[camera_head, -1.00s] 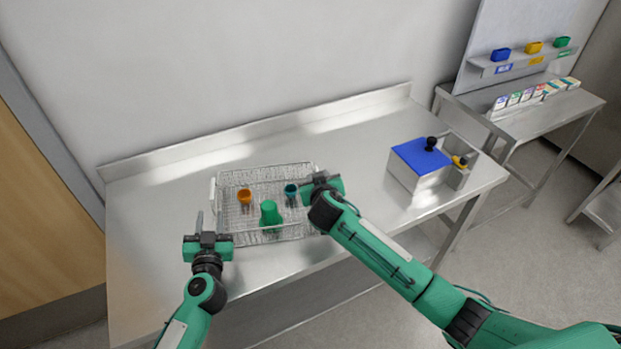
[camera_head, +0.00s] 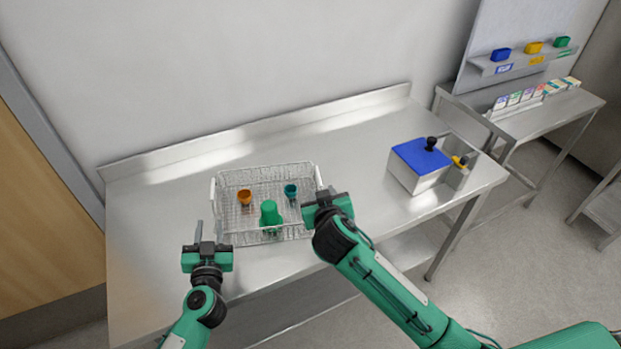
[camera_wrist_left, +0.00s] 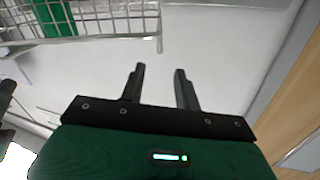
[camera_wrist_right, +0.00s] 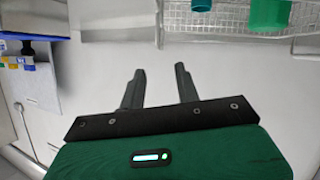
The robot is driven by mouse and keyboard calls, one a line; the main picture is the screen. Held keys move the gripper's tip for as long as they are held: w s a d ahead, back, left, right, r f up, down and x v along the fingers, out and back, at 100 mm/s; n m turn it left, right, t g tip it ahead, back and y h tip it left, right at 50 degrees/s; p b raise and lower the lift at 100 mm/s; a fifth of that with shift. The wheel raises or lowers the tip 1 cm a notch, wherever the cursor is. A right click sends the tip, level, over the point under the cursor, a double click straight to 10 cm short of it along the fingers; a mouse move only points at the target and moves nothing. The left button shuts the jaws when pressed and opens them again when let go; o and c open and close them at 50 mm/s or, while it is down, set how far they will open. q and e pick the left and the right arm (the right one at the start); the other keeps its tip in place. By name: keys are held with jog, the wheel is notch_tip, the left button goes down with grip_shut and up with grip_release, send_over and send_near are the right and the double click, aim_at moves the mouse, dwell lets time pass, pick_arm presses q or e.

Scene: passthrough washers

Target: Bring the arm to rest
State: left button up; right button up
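My left gripper (camera_head: 208,232) is in front of the left end of the wire basket, apart from it. In the left wrist view its two fingers (camera_wrist_left: 160,88) stand apart with nothing between them. My right gripper (camera_head: 322,197) is at the right end of the basket, close to its handle. In the right wrist view its fingers (camera_wrist_right: 159,90) are also apart and empty. From the head view I cannot tell whether it touches the basket.
The wire basket (camera_head: 217,205) on the steel table (camera_head: 160,240) holds an orange cup (camera_head: 244,197), a teal cup (camera_head: 291,191) and a green cup (camera_head: 269,215). A blue-lidded box (camera_head: 420,157) stands on the right. A second table (camera_head: 545,112) is behind.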

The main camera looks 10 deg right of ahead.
jog(key=shift+s+r, duration=0.25)
jog(key=shift+s, duration=0.3)
